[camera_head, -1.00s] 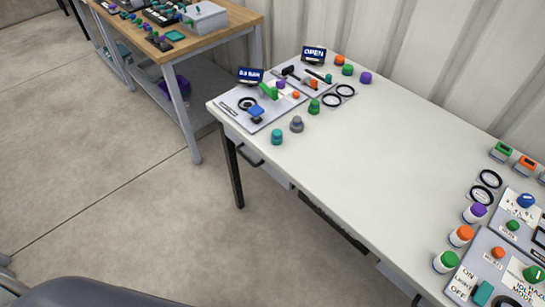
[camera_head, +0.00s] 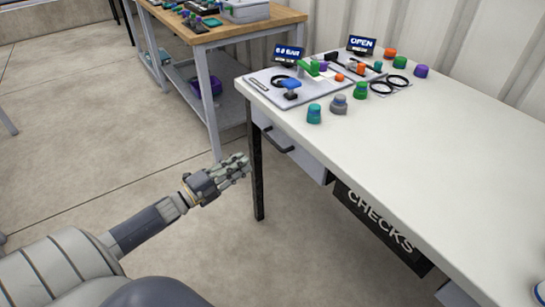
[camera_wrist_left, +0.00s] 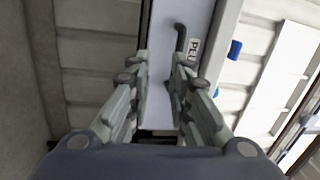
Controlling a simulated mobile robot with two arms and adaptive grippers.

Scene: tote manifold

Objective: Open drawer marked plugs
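The light grey drawer (camera_head: 297,155) hangs under the left end of the white table and looks closed. Its dark handle (camera_head: 278,143) shows on its front. In the left wrist view the drawer front (camera_wrist_left: 202,14) carries the dark handle (camera_wrist_left: 180,38) and a white label (camera_wrist_left: 194,48) reading "PLU", the rest cut off. My left gripper (camera_head: 244,164) is left of the drawer front, apart from the handle. In the left wrist view its fingers (camera_wrist_left: 160,68) are spread, with the handle beyond them and nothing held. My right gripper is in neither view.
A black panel marked "CHECKS" (camera_head: 380,228) is under the table further right. A dark table leg (camera_head: 257,170) stands close to my left gripper. The white tabletop (camera_head: 440,130) holds panels and coloured knobs at its far end. A wooden bench (camera_head: 232,32) stands behind. Floor at left is clear.

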